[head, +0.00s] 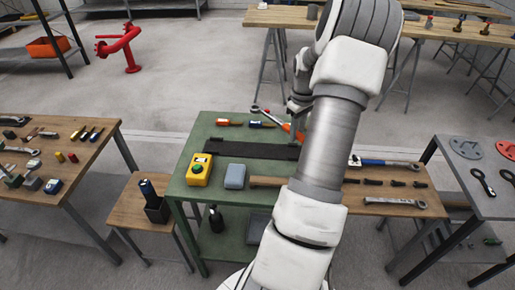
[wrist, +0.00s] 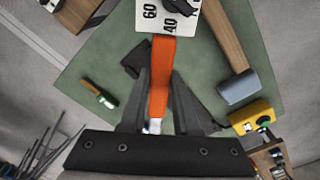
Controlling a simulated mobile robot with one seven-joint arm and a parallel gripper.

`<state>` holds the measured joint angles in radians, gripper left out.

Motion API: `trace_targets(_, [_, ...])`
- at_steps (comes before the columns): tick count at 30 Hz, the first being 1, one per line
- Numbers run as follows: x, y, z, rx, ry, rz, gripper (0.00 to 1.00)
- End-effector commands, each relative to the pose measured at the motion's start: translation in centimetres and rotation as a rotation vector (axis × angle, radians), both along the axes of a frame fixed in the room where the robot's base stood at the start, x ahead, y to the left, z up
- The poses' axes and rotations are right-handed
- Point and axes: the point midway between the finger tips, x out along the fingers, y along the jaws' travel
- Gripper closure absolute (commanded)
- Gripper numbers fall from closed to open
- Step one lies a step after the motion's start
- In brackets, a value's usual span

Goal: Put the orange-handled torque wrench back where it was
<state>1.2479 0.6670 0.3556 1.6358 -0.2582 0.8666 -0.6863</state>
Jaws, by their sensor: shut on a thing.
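The orange-handled torque wrench (wrist: 161,62) is in my gripper. In the wrist view my gripper (wrist: 160,85) has its two dark fingers on either side of the orange handle, shut on it. In the head view the wrench (head: 287,127) shows above the back right of the green table (head: 205,132), its ratchet head to the left of my gripper (head: 297,108). My arm hides part of it there. A black strip holder (head: 238,149) lies on the green table; in the wrist view it is partly hidden behind my fingers. I cannot tell the wrench's exact height.
A yellow box (head: 199,169) and a hammer with a grey head (head: 234,176) lie at the table's front. Small orange and blue-handled tools (head: 228,122) lie at the back. A blue-handled torque wrench (head: 378,162) lies on the wooden bench to the right. A white numbered card (wrist: 168,17) shows in the wrist view.

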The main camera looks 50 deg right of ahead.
Motion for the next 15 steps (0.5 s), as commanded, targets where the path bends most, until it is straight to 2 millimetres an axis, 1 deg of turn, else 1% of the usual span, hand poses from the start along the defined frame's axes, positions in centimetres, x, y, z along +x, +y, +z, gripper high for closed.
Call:
trace_targets(1, [0.9,0.7,-0.6,0.002,-0.001,0.006,1.0])
trace_targets(9, [5.8,4.0,-4.2,0.002,-0.001,0.007,1.0])
trace_targets(15, [8.2,5.6,-5.9,0.001,-0.002,0.003,1.0])
